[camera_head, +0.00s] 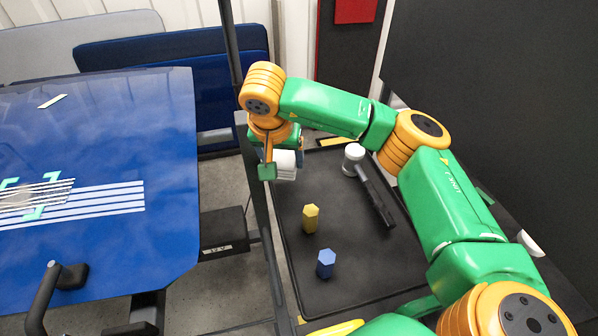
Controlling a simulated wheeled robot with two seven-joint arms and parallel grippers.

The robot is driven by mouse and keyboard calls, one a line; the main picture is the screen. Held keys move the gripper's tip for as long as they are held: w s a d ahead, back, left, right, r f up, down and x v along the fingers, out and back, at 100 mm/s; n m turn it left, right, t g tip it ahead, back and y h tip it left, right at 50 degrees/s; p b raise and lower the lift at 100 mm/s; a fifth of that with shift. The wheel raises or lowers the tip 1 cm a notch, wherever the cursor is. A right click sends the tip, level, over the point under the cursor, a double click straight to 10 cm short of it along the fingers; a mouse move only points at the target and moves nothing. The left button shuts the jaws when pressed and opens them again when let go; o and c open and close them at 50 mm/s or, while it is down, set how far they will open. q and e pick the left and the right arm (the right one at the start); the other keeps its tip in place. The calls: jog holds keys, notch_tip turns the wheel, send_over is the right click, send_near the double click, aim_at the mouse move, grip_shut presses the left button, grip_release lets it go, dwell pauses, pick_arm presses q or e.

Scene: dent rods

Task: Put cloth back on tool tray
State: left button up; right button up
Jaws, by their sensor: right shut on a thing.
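My right arm reaches in from the lower right, and its gripper (279,168) points down over the left back edge of the black tool tray (345,270). The gripper is shut on a folded white cloth (287,166), whose right part shows beside the green finger. The rest of the cloth is hidden by the gripper. I cannot tell whether the cloth touches the tray. My left gripper is out of view.
A mallet with a white head (354,157) and dark handle lies on the tray. A yellow hexagonal block (310,218) and a blue hexagonal block (326,263) stand left of it. A blue car panel (110,130) with white stripes fills the left. A dark upright post (233,70) stands beside the gripper.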

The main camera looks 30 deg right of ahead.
aim_at(294, 163)
jog(key=d+f, duration=0.1)
jog(key=f, duration=0.1)
jog(key=d+f, duration=0.2)
jog(key=shift+w+d+f, duration=0.1)
jog(key=shift+w+d, duration=0.05)
jog(key=shift+d, duration=0.15)
notch_tip(294, 163, down, 3)
jog(key=shift+a+r+p, duration=0.1)
jog(key=shift+r+p, duration=0.05)
jog(key=shift+p, duration=0.5)
jog(key=shift+f, duration=0.35)
jog(key=o, duration=1.3)
jog(key=shift+c, duration=0.2)
jog(key=shift+r, duration=0.4)
jog(key=b+v, duration=0.1)
jog(key=v, duration=1)
jog(key=shift+a+r, duration=0.15)
jog(key=shift+r, duration=0.15)
jog(key=shift+f, duration=0.1)
